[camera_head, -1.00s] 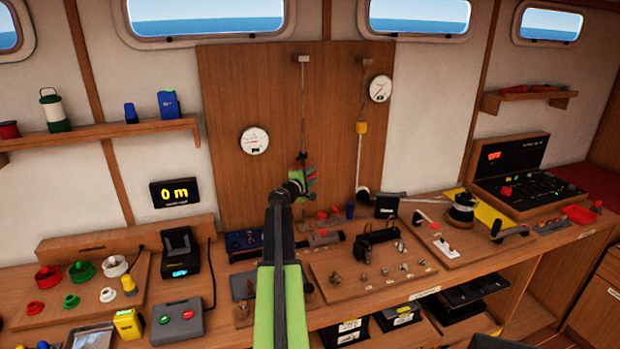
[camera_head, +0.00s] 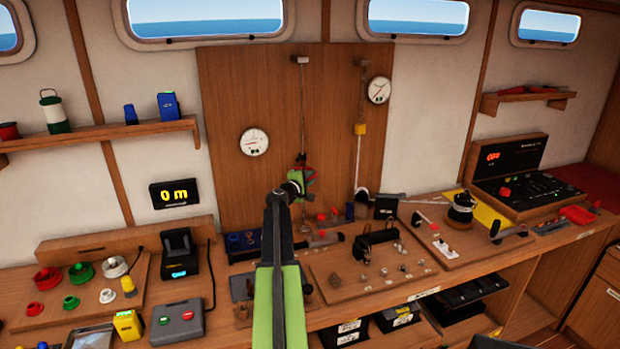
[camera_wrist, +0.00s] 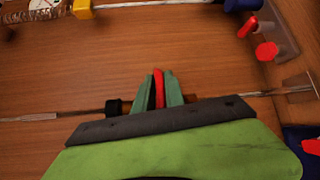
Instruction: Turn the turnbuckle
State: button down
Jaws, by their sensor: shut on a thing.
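The turnbuckle line runs down the wooden panel (camera_head: 232,95) as a thin vertical wire (camera_head: 303,105). The turnbuckle's dark upper part (camera_head: 301,158) shows just above my gripper (camera_head: 308,175). In the wrist view the line lies sideways, with a black collar (camera_wrist: 113,107) left of the fingers. There my gripper (camera_wrist: 158,90) is shut on a narrow red piece (camera_wrist: 158,82), held between its green fingers. The red piece seems to belong to the turnbuckle; its lower part and most of the turnbuckle body are hidden behind my gripper.
A round gauge (camera_head: 254,142) is on the panel left of the line. A second gauge (camera_head: 379,90) and a line with a yellow block (camera_head: 360,129) are to the right. Below, the bench holds a blue tray (camera_head: 243,240) and a board of small fittings (camera_head: 375,272).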

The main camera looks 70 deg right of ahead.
jog(key=shift+w+g, duration=0.15)
jog(key=shift+g, duration=0.15)
jog(key=shift+w+a+f+m+g+y, duration=0.1)
jog(key=shift+w+a+m+g+y, duration=0.2)
jog(key=shift+m+g+y, duration=0.8)
jog(key=shift+w+a+r+m+g+y, duration=0.15)
jog(key=shift+a+m+g+y, duration=0.25)
jog(key=shift+m+g, duration=1.35)
jog(key=shift+w+a+f+m+g+y, duration=0.2)
jog(key=shift+m+g+y, duration=0.7)
jog(key=shift+g, duration=0.95)
jog(key=c, duration=1.8)
grip_release()
jog(key=shift+c, duration=0.2)
jog(key=o, duration=0.3)
jog(key=shift+d+f, duration=0.1)
jog(key=shift+d, duration=0.05)
jog(key=shift+o, duration=0.2)
